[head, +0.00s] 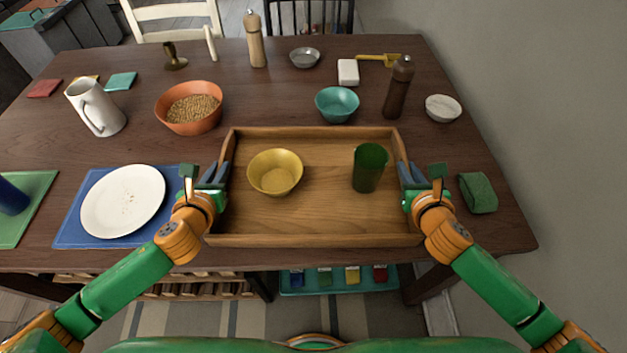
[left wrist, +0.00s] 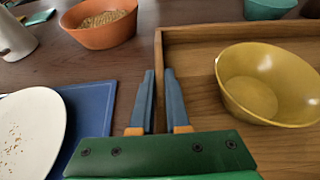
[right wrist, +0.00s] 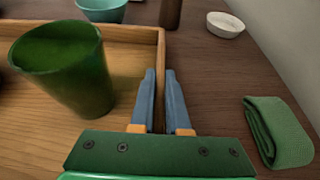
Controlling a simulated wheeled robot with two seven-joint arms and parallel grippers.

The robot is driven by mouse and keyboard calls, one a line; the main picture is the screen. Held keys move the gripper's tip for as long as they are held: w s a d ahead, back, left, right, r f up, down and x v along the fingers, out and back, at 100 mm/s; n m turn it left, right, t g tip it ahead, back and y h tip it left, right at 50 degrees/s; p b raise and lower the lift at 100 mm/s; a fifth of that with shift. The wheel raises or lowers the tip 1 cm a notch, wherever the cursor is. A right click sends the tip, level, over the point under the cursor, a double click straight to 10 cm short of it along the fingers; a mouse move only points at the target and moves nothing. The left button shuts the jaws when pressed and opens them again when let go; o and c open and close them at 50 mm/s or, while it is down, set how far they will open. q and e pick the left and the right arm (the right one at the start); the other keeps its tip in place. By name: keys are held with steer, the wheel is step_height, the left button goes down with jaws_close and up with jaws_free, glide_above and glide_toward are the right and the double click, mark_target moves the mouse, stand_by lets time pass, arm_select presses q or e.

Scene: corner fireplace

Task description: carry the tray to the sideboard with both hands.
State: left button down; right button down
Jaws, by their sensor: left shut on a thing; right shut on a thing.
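The wooden tray (head: 310,240) sits on the dark table in the head view, with a yellow bowl (head: 275,172) and a green cup (head: 368,167) standing in it. My left gripper (head: 220,170) is shut on the tray's left wall; in the left wrist view its blue fingers (left wrist: 160,80) straddle that wall. My right gripper (head: 402,168) is shut on the tray's right wall, and its fingers (right wrist: 160,80) also straddle the wall in the right wrist view. I cannot see the sideboard for certain in these frames.
An orange bowl of grain (head: 190,108), teal bowl (head: 337,104) and brown mill (head: 398,88) stand beyond the tray. A white plate (head: 123,201) on a blue mat (head: 75,232) lies left; a folded green cloth (head: 478,193) lies right. A wall bounds the table's right side.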

arm_select(q)
steer(key=shift+r, duration=0.1)
arm_select(e)
steer(key=shift+r, duration=0.1)
